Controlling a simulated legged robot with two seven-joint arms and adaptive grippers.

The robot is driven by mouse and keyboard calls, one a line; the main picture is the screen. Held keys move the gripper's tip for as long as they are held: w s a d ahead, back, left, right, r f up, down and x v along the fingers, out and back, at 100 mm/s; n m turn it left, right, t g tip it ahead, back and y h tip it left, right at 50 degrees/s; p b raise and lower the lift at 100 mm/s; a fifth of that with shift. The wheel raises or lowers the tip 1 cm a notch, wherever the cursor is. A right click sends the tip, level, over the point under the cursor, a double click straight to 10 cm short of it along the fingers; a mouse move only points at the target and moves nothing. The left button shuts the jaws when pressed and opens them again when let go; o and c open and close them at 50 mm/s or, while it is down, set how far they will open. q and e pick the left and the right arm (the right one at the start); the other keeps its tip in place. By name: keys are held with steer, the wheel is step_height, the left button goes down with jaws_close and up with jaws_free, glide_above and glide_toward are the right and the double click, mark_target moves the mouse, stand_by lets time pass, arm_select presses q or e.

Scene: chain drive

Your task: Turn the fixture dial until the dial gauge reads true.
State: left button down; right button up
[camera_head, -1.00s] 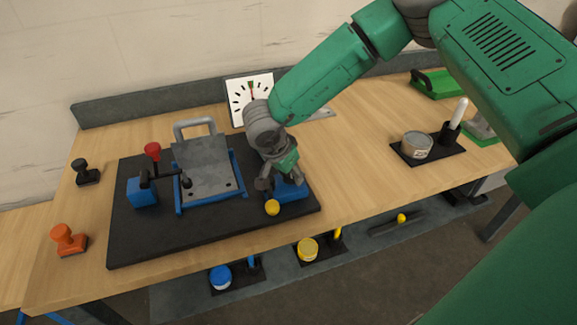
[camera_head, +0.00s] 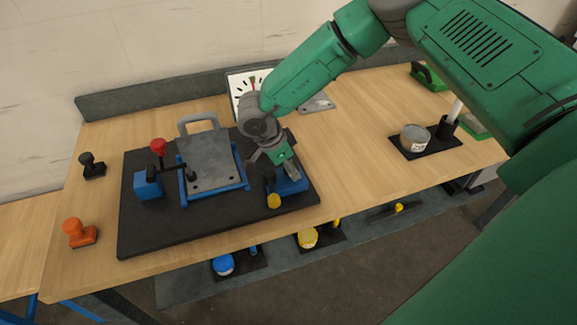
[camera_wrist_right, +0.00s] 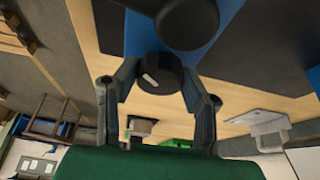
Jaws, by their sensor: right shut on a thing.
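The fixture dial is a black knob with a white mark (camera_wrist_right: 158,76); in the right wrist view it sits between the two fingers of my right gripper (camera_wrist_right: 160,84). The gripper is shut on it. In the head view my right gripper (camera_head: 274,172) is at the blue block (camera_head: 291,184) on the right of the black fixture board (camera_head: 150,232), and it hides the dial there. The dial gauge (camera_head: 237,84) is a white panel standing at the back of the bench. My right arm covers much of its face, and the reading cannot be told. My left gripper is not in view.
Black (camera_head: 92,166) and orange (camera_head: 80,233) stamps lie left. A tin (camera_head: 413,138) stands right.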

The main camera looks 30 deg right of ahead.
steer(key=shift+w+d, duration=0.15)
steer(key=shift+d, duration=0.15)
steer(key=o, duration=1.1)
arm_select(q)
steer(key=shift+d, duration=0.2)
arm_select(e)
steer(key=shift+o, duration=0.2)
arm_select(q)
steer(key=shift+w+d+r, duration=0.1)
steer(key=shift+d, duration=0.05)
arm_select(e)
steer(key=shift+d+f, duration=0.1)
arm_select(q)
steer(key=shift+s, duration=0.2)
arm_select(e)
steer(key=v, duration=1.1)
steer(key=shift+r, duration=0.45)
steer(key=shift+w, duration=0.15)
